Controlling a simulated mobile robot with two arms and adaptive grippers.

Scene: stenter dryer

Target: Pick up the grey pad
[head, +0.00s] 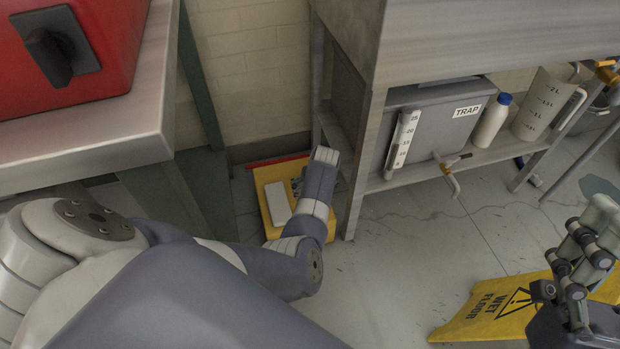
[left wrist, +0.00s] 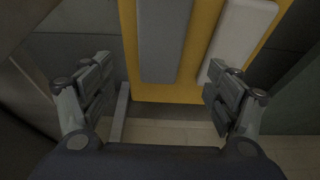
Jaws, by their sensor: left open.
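The grey pad (left wrist: 163,40) is a long flat grey block on a yellow surface (left wrist: 205,55) in the left wrist view. A lighter, whitish pad (left wrist: 240,40) lies beside it, to its right. My left gripper (left wrist: 160,76) is open, its fingers apart in front of the grey pad's near end, with nothing between them.
A table with a red box (head: 75,50) stands left. A metal bench stands right, its lower shelf holding a grey TRAP tank (head: 430,125), a white bottle (head: 491,122) and a measuring jug (head: 543,105). A wet floor sign (head: 490,310) is near my right gripper.

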